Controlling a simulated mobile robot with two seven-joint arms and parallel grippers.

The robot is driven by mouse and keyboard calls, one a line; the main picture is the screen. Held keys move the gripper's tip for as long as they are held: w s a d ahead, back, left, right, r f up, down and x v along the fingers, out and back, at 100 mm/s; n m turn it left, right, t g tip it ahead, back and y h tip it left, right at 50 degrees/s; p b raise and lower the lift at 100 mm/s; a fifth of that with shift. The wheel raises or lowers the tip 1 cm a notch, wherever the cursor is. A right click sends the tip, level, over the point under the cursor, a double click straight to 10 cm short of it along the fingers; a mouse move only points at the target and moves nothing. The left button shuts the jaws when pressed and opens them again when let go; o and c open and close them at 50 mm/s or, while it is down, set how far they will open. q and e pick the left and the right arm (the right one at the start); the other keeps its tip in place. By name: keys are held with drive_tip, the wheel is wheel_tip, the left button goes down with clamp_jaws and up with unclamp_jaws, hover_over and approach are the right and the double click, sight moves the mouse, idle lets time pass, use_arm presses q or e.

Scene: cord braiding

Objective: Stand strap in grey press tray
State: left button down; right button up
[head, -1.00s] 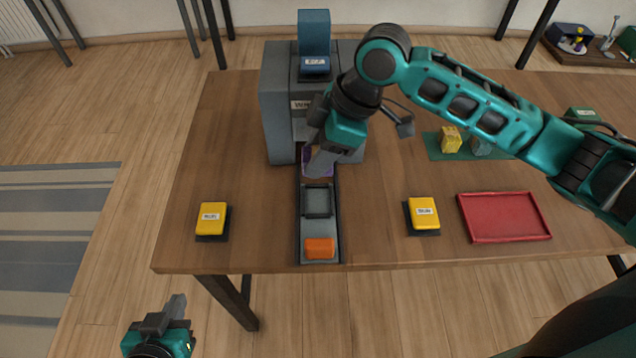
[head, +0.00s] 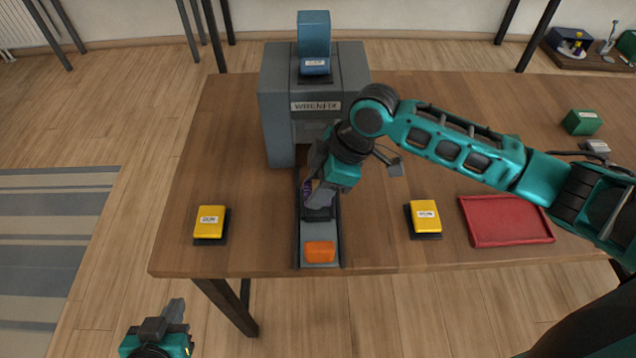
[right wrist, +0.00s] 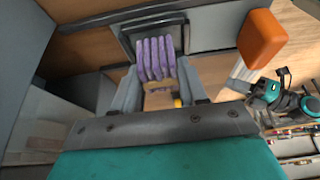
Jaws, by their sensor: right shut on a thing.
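The purple strap (right wrist: 154,58) has several cords side by side and a tan end piece (right wrist: 160,100). My right gripper (head: 313,200) is shut on it near the tan end. In the head view only a little of the purple strap (head: 308,187) shows beside the gripper. The grey press tray (head: 319,215) lies on the press's front slide, directly below the gripper and partly hidden by it. In the right wrist view the strap's far end reaches the tray's frame (right wrist: 124,40); I cannot tell whether it touches. My left gripper (head: 174,310) hangs empty off the table's front.
The grey press (head: 282,125) with a blue top stands behind the tray. An orange block (head: 320,252) sits at the slide's front end. Yellow blocks (head: 209,221) and (head: 425,216) flank the slide on dark pads. A red tray (head: 507,220) lies at right.

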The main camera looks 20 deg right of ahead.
drive_tip(key=shift+f, duration=0.45)
drive_tip(key=o, duration=0.9)
drive_tip(key=shift+r, duration=0.55)
drive_tip(key=p+v, duration=0.1)
drive_tip(key=v, duration=1.1)
